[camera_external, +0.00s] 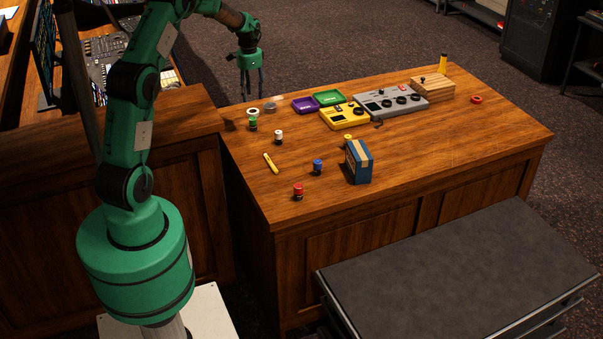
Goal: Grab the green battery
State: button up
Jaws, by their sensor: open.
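A small green cylinder with a dark lower part (253,124), which looks like the green battery, stands upright near the left end of the wooden desk (420,160). A white ring (253,112) shows right behind it; I cannot tell whether they touch. My gripper (251,92) is open and points down, with nothing seen between its fingers. It appears above and behind the green cylinder in the picture, apart from it, near the desk's far left edge.
White (278,136), blue (317,167) and red (298,191) cylinders, a yellow marker-like stick (270,163) and a blue box (358,162) stand or lie nearby. Purple (305,105) and green (328,97) trays and yellow (344,116) and grey (390,101) devices sit behind. The desk's right front is clear.

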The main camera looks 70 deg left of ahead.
aim_at(256, 121)
jog(key=shift+f+b, duration=0.8)
jog(key=shift+f, duration=3.5)
jog(key=shift+f, duration=0.1)
jog(key=shift+d+f+b, duration=0.1)
jog(key=shift+f+b, duration=0.7)
jog(key=shift+f, duration=1.7)
grip_shut()
jog(key=shift+r, duration=0.1)
